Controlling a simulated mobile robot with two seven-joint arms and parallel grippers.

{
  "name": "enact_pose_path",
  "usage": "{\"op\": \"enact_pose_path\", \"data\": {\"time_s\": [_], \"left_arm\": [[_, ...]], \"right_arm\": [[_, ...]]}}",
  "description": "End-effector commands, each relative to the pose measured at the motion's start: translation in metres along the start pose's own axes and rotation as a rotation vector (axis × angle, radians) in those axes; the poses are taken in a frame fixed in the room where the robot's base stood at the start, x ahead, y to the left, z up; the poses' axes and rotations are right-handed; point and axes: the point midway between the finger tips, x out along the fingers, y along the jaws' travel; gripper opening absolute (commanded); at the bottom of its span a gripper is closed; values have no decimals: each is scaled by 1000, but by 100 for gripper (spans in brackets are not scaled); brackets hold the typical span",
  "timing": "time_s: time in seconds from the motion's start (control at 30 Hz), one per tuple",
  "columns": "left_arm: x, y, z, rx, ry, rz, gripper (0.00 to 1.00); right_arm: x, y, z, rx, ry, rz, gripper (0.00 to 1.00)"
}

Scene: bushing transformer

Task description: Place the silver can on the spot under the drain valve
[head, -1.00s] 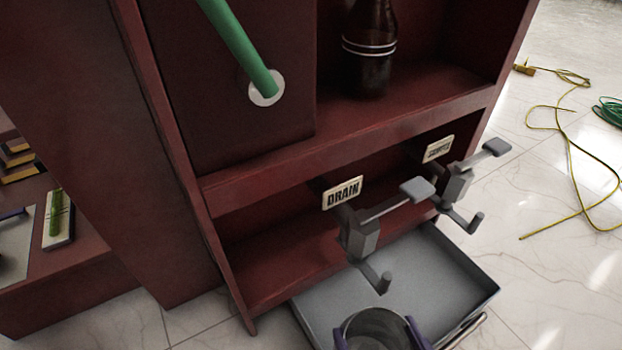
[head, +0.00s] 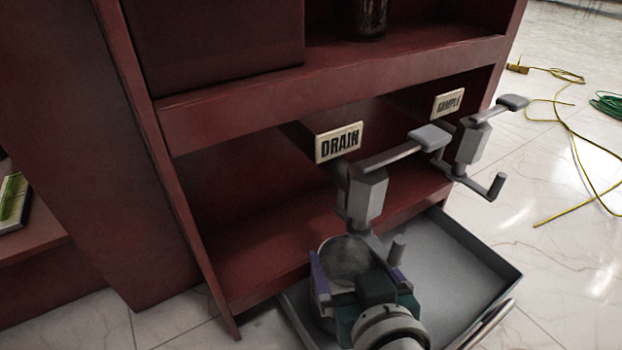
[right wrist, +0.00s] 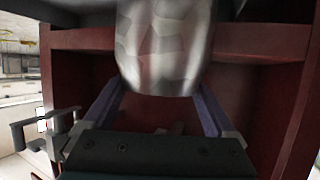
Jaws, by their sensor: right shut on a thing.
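The silver can (head: 347,258) is between the fingers of my right gripper (head: 352,275), which is shut on it. In the head view the can's open round top shows, over the left part of the grey tray and just below the drain valve (head: 366,195) with its DRAIN label (head: 339,142). The can's bottom is hidden, so I cannot tell whether it touches the tray. In the right wrist view the shiny can (right wrist: 166,45) fills the top middle, between the two purple fingers. My left gripper is not in view.
The grey tray (head: 470,255) extends to the right, with a handle (head: 487,325) at its front. A second valve (head: 474,140), labelled SAMPLE (head: 449,103), stands to the right. The dark red cabinet (head: 230,120) rises behind. Yellow cable (head: 580,145) lies on the floor at right.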

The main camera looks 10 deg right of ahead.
Motion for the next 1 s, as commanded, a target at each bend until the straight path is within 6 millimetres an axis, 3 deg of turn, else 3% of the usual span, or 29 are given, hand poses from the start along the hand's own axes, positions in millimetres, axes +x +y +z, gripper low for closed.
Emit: {"op": "enact_pose_path", "data": {"time_s": [0.03,0.33,0.37,0.4,0.77,1.0], "left_arm": [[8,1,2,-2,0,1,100],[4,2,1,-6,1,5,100],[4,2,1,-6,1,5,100],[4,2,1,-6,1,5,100],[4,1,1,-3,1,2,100],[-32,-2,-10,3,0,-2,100]], "right_arm": [[6,0,4,2,2,0,0],[5,0,3,-1,0,0,0],[5,0,4,-1,0,0,92],[5,0,4,0,0,1,97],[4,0,2,3,-1,0,100],[-45,1,-4,-3,-6,0,100]]}}
